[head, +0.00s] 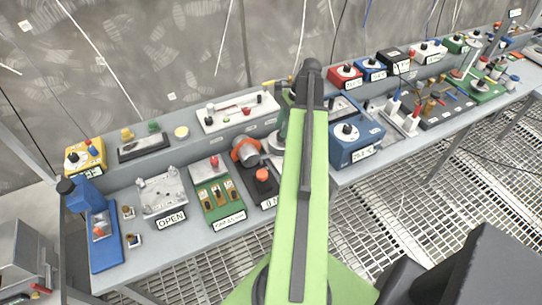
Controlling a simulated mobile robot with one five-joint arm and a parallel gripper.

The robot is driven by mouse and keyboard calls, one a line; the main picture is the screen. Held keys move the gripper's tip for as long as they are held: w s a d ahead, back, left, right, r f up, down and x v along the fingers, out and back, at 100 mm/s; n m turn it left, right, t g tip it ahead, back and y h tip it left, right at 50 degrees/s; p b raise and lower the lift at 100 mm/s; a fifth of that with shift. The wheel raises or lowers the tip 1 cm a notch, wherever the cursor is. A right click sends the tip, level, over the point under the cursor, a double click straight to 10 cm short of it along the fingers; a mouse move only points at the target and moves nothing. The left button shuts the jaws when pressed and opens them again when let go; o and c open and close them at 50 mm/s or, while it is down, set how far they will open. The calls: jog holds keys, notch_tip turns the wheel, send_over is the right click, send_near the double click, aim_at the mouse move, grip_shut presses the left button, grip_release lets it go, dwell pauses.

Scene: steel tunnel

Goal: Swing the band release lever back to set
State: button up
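No part in the head view is readably labelled as the band release lever, so I cannot tell for sure which one it is. A blue device (104,240) at the bench's near left end has a raised blue arm with a black knob (66,187), tilted up to the left. A grey cylinder with an orange band (244,152) lies mid-bench, just left of my arm. My green arm crosses the middle of the view and bends at a dark joint over the bench. My gripper is hidden behind the arm, so its fingers do not show.
The long grey bench (195,238) carries a grey fixture marked OPEN (160,195), a green switch board (219,196), a red-knobbed black box (262,185), a white panel (237,112) and a blue knob box (352,140). Grating floor (400,205) lies in front.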

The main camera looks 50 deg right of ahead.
aim_at(268, 155)
jog(key=b+x, duration=1)
jog(key=x, duration=0.3)
jog(key=shift+r, duration=0.1)
grip_shut()
